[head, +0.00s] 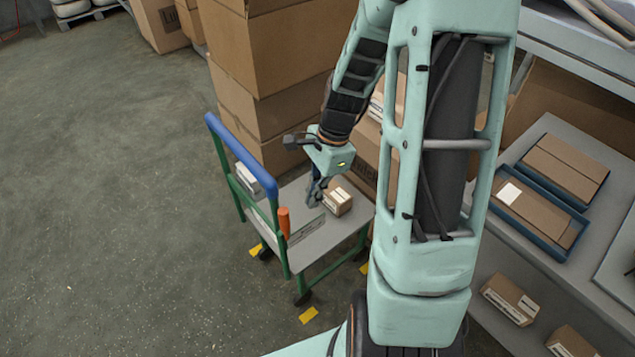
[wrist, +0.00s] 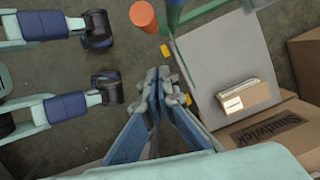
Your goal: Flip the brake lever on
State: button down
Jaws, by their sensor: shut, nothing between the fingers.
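The brake lever with an orange grip (head: 284,222) stands upright at the near corner of the cart, beside its green post. The cart has a blue push handle (head: 238,152) and a grey deck (head: 318,240). My gripper (head: 315,196) is shut and empty above the deck, apart from the lever and to its right. In the wrist view, the closed fingertips (wrist: 158,76) point up the picture, and the orange grip (wrist: 143,16) is beyond them near the top edge. The lever's lower end is hard to make out.
A small carton (head: 338,201) lies on the deck close to my gripper. A white box (head: 249,178) is by the handle side. Stacked cartons (head: 262,60) stand behind the cart, and a grey shelf (head: 558,235) is at right. The floor at left is clear.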

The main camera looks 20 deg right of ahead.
aim_at(284, 225)
jog(key=a, duration=0.1)
jog(key=a+f, duration=0.1)
jog(key=a, duration=0.2)
jog(key=shift+s+a+f, duration=0.15)
jog(key=shift+s+f, duration=0.05)
jog(key=shift+s, duration=0.05)
